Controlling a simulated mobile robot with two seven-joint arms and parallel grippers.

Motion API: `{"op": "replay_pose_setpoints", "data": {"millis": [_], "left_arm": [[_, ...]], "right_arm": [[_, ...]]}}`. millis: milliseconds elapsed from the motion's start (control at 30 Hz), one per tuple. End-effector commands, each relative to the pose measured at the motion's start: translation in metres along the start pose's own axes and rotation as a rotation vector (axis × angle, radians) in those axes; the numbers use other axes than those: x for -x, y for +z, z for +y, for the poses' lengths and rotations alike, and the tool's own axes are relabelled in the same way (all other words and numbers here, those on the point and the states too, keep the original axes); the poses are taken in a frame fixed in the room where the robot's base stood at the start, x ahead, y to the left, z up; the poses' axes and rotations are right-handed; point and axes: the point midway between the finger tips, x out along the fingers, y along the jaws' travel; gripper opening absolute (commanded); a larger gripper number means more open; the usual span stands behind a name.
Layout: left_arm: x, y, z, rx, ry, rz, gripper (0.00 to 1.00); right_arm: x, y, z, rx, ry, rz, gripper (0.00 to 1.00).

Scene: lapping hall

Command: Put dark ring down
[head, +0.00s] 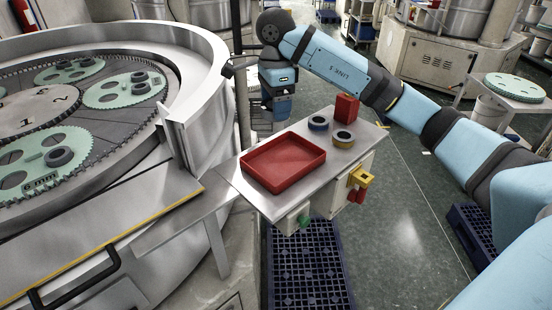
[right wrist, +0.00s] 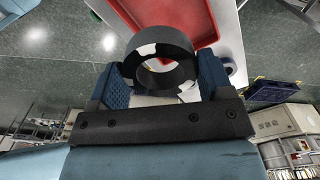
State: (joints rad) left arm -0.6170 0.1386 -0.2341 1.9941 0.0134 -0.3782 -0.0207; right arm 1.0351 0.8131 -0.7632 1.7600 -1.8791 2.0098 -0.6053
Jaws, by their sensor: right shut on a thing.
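My right gripper (right wrist: 160,80) is shut on the dark ring (right wrist: 160,55). The ring is black with pale patches and sits between the blue fingertips, its hole facing the wrist camera. In the head view my right arm reaches in from the right, and the blue gripper end (head: 281,106) is above the far side of the side table; the held ring cannot be made out there. The empty red tray (head: 265,182) lies on this table, nearer the head camera than the gripper. It also shows beyond the ring in the right wrist view (right wrist: 125,14). My left gripper is not in view.
Two rings, one bluish (head: 318,123) and one dark (head: 343,139), lie right of the tray by a red box (head: 346,108). The round lapping machine (head: 200,92) stands left, with green discs and dark rings. Bare tabletop (head: 364,140) shows right of the rings.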

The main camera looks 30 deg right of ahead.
Motion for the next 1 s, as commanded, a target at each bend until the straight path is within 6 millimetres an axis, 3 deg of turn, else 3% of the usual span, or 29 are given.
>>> {"op": "replay_pose_setpoints", "data": {"millis": [100, 400, 1000], "left_arm": [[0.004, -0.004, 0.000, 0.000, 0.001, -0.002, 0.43], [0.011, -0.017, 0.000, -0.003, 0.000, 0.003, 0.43], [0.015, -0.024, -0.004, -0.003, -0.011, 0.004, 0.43]], "right_arm": [[-0.034, 0.000, 0.001, 0.001, 0.007, 0.001, 0.45], [-0.106, 0.000, 0.001, 0.002, 0.003, 0.001, 0.45], [-0.169, 0.000, 0.000, 0.004, -0.001, 0.000, 0.45]]}}
